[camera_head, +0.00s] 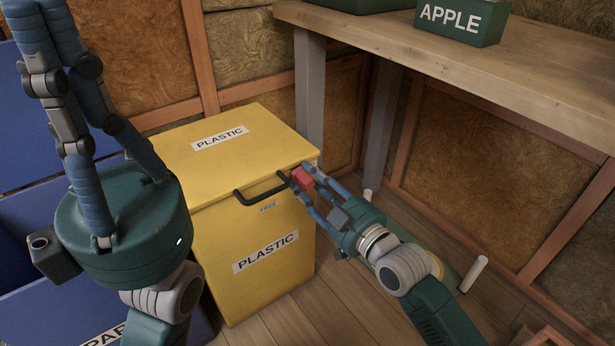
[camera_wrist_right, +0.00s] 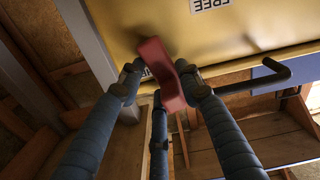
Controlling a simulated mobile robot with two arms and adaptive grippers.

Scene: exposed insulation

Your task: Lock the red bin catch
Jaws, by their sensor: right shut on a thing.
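The yellow plastic bin (camera_head: 240,245) stands on the floor with its lid (camera_head: 225,142) down. The red catch (camera_head: 302,178) is at the upper right of the bin's front, right of the black handle (camera_head: 262,191). My right gripper (camera_head: 306,181) is shut on the red catch. In the right wrist view the red catch (camera_wrist_right: 165,75) lies between the blue fingers (camera_wrist_right: 162,80), against the yellow bin. Whether the catch is fully engaged cannot be told. My left gripper (camera_head: 45,40) is raised at the left, away from the bin, its fingertips near the top edge.
A "FREE" label (camera_head: 268,207) sits below the handle. A wooden workbench (camera_head: 440,50) with a green "APPLE" box (camera_head: 462,20) stands at the right, its grey legs close behind the bin. Blue bins (camera_head: 35,220) stand at the left.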

